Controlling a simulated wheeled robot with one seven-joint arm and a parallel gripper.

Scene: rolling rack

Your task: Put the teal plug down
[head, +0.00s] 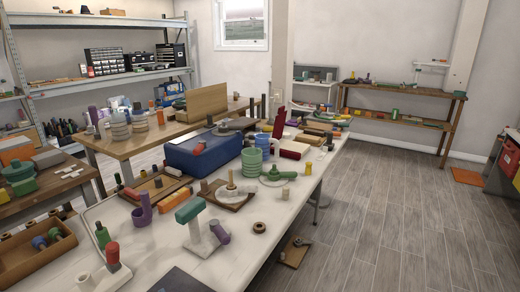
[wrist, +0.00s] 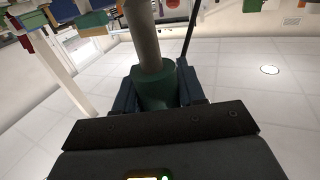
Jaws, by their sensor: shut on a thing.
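In the wrist view, my gripper (wrist: 160,84) is shut on a dark green-teal piece, which I take to be the teal plug (wrist: 157,95). A grey round shaft (wrist: 144,40) runs from it toward the top of the picture. A dark finger shows on each side of the plug, and the gripper body hides its near end. The plug appears held in the air, with no surface touching it in view. The head view does not show my gripper or the held plug.
The white table (head: 238,238) is crowded. A teal-topped white stand (head: 190,209), a purple hooked piece (head: 142,212), a blue box (head: 200,152) and a green ribbed cup (head: 251,163) stand on it. An open wooden tray (head: 30,262) is at the left.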

